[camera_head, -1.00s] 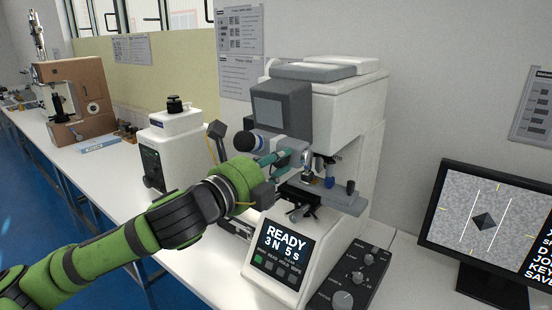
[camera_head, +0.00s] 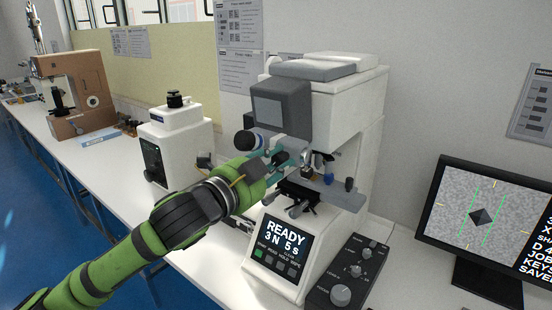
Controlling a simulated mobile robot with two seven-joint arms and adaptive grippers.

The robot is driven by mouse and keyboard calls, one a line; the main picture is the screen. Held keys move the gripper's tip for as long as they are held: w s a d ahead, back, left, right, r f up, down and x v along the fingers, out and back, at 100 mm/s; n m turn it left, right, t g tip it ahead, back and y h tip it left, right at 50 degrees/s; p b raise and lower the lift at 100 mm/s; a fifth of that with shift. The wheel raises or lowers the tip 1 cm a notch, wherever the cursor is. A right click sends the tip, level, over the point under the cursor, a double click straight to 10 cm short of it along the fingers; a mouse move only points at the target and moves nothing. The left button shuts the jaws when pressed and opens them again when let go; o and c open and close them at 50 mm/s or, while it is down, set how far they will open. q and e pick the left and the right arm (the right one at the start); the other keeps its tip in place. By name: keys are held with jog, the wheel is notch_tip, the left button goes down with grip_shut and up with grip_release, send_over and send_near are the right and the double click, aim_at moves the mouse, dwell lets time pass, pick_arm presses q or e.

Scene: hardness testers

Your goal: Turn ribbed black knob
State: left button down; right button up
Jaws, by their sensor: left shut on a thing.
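The white tester (camera_head: 335,125) stands on the bench, with a grey head (camera_head: 281,108) and a round black eyepiece end (camera_head: 245,140) at its left front. My left gripper (camera_head: 282,151) reaches in from the left, with its teal fingers shut just right of the eyepiece end. The ribbed black knob is mostly hidden there by the fingers and a dark block on my wrist, so its ribs cannot be made out. The monitor (camera_head: 481,216) at the right shows a dark diamond between two green lines. My right gripper is not in view.
Below the gripper are the tester's stage (camera_head: 300,190) and its lit READY panel (camera_head: 284,240). A black control box with knobs (camera_head: 348,272) stands in front at the right. A white instrument (camera_head: 176,145) and a brown tester (camera_head: 77,92) stand farther left.

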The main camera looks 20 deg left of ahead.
pick_arm(q)
jog(key=shift+r+n, duration=0.2)
jog(key=shift+n, duration=0.6)
jog(key=c, duration=1)
grip_release()
jog(key=shift+f, duration=0.1)
jog(key=shift+c, duration=0.2)
jog(key=shift+f, duration=0.1)
notch_tip(320, 180, up, 10)
jog(key=shift+r, duration=0.1)
jog(key=shift+a, duration=0.1)
